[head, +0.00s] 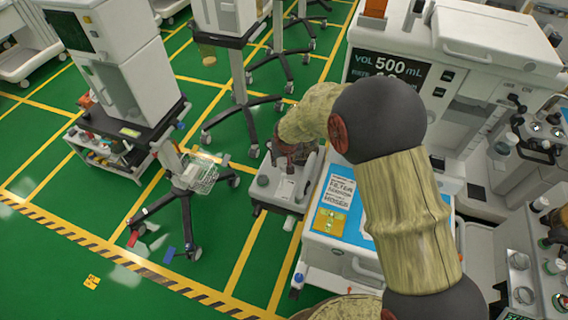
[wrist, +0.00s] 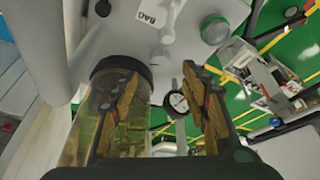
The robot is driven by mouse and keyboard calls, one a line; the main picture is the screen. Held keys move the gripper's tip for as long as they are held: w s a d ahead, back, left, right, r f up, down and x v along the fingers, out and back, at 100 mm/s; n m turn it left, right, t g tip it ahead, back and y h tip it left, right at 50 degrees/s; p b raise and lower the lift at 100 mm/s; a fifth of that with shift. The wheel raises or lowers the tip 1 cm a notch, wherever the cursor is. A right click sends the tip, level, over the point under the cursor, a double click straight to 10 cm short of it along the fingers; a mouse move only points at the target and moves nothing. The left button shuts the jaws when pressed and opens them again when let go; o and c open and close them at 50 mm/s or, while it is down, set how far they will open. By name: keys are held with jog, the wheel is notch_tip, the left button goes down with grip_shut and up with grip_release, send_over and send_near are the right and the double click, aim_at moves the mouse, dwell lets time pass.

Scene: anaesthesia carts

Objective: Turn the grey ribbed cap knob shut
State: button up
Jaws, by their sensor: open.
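My gripper (wrist: 163,72) is open, its two brown fingers pointing up the wrist view with nothing clearly held between them. A clear canister (wrist: 72,135) with a dark rim overlaps the left finger. Beyond the fingertips is a pale machine surface.
A round dial gauge (wrist: 177,103) shows between the fingers. In the head view a blue-topped cart (head: 335,243) stands close to my arm. A monitor stand (head: 180,185) is at left. Green floor is open at lower left.

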aim_at(284, 164)
jog(key=b+x, duration=0.1)
jog(key=x, duration=0.6)
jog(key=shift+f, duration=0.2)
jog(key=shift+c, duration=0.3)
jog(key=c, duration=1.1)
jog(key=shift+f+b, duration=0.15)
jog(key=shift+b, duration=0.75)
